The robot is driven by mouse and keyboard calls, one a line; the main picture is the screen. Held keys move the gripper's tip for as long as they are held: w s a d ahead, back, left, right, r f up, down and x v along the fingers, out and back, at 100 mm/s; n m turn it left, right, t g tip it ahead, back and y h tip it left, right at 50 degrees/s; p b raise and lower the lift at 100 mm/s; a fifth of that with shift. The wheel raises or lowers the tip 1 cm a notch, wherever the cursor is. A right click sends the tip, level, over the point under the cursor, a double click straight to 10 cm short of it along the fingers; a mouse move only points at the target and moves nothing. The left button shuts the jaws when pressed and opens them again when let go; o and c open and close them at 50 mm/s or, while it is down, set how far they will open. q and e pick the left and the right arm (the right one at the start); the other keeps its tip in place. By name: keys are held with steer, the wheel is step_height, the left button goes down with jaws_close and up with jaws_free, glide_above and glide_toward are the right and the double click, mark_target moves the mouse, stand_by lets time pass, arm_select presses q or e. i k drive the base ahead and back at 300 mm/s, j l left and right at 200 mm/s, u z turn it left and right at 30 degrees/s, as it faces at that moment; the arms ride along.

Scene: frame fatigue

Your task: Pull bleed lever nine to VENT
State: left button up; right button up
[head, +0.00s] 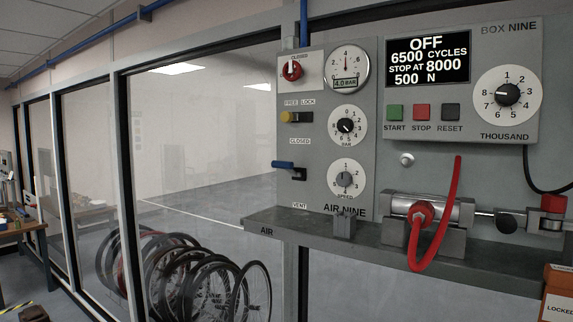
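The bleed lever (284,165) has a blue handle and sits low on the left side of the grey AIR NINE panel (322,205). Its handle points left from a dark pivot, roughly level. The lever lies between the CLOSED label (300,141) above and the VENT label (299,206) below, nearer CLOSED. Neither of my grippers shows in the head view, and nothing touches the lever.
A grey ledge (400,256) juts out below the panel, carrying a cylinder (430,207) with a looping red hose (447,215). BOX NINE (500,40) reads OFF. A red knob (291,71) and yellow slider (290,117) sit above the lever. Bicycle wheels (225,285) stand lower left.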

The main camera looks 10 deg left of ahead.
mark_target(288, 166)
steer(key=i+j, duration=0.45)
steer(key=i, duration=0.25)
steer(key=i+j, duration=0.1)
steer(key=j, duration=0.15)
steer(key=i+j, duration=0.1)
steer(key=j, duration=0.2)
steer(key=i+j, duration=0.1)
steer(key=j, duration=0.15)
steer(key=z, duration=0.05)
